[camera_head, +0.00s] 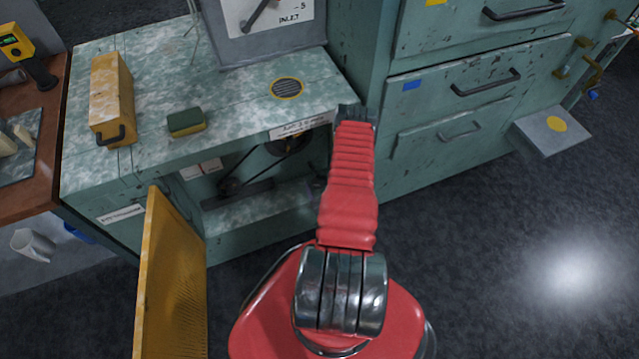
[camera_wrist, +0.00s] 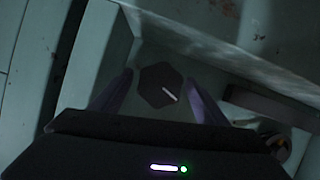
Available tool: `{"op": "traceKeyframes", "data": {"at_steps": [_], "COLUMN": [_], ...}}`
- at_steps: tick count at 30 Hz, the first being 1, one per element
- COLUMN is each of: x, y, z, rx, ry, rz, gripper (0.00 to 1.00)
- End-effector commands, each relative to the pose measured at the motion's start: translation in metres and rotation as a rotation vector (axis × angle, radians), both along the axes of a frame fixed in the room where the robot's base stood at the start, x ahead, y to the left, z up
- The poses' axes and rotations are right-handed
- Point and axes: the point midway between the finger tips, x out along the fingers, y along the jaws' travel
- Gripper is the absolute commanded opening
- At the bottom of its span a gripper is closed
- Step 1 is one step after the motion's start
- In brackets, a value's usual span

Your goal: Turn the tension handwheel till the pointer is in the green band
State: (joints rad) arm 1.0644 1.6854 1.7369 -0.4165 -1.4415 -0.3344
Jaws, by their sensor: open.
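In the wrist view a dark six-sided knob with a white mark (camera_wrist: 157,90), possibly the tension handwheel, sits in a dim recess. My gripper (camera_wrist: 158,75) is open, with one purple finger on each side of the knob. Gaps show between the fingers and the knob; I cannot tell whether the fingertips reach its depth. In the head view my red arm reaches to the bench cabinet, and my gripper and the knob are hidden. A belt (camera_head: 232,183) and pulley show inside the open compartment. I cannot make out the pointer or a green band.
A yellow door (camera_head: 172,275) stands open at the compartment's left. The bench top (camera_head: 235,90) carries a yellow box (camera_head: 112,95), a sponge (camera_head: 186,122) and a round vent (camera_head: 287,88). In the wrist view a pale ledge (camera_wrist: 225,60) and a round part (camera_wrist: 281,147) lie close to the right.

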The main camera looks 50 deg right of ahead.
Motion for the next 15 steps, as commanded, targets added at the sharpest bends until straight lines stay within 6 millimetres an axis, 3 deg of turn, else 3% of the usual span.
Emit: {"op": "traceKeyframes", "data": {"at_steps": [15], "x": [-0.058], "y": [0.040], "z": [0.027], "rx": [0.003], "ry": [0.002], "rz": [-0.004], "gripper": [0.68]}}
